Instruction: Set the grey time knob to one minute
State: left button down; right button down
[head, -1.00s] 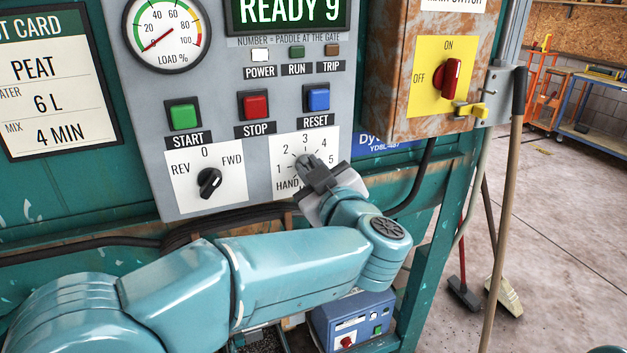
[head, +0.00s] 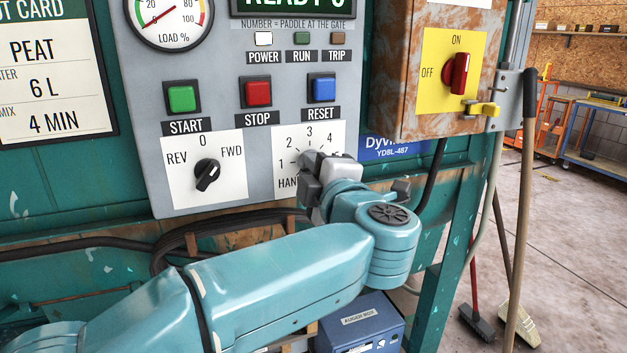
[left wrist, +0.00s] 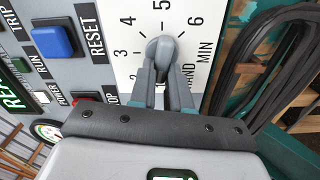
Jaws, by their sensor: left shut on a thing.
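The grey time knob (left wrist: 160,48) sits on a white dial plate (head: 284,140) marked with minute numbers, low on the grey control panel. My left gripper (head: 312,165) is at the knob, covering most of it in the head view. In the left wrist view its two fingers (left wrist: 163,72) are shut on the knob, one on each side. The numbers 2 to 6 show around the knob there. The 1 shows at the plate's left in the head view. Fingers hide part of the knob, so I cannot tell its exact setting. My right gripper is out of view.
The black REV/FWD knob (head: 207,175) is left of the dial. The green START (head: 181,98), red STOP (head: 257,93) and blue RESET (head: 323,89) buttons are above. A rusty box with a red main switch (head: 459,74) stands out to the right.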

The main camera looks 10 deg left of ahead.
pick_arm(q)
jog(key=shift+f+n+b, duration=0.2)
jog(key=shift+n+b, duration=0.4)
jog(key=shift+n, duration=0.4)
jog(key=c, duration=1.1)
grip_release()
jog(key=shift+s, duration=0.1)
jog(key=b+v, duration=0.1)
jog(key=v, duration=1.5)
jog(key=shift+s+d+b, duration=0.1)
jog(key=shift+b, duration=0.3)
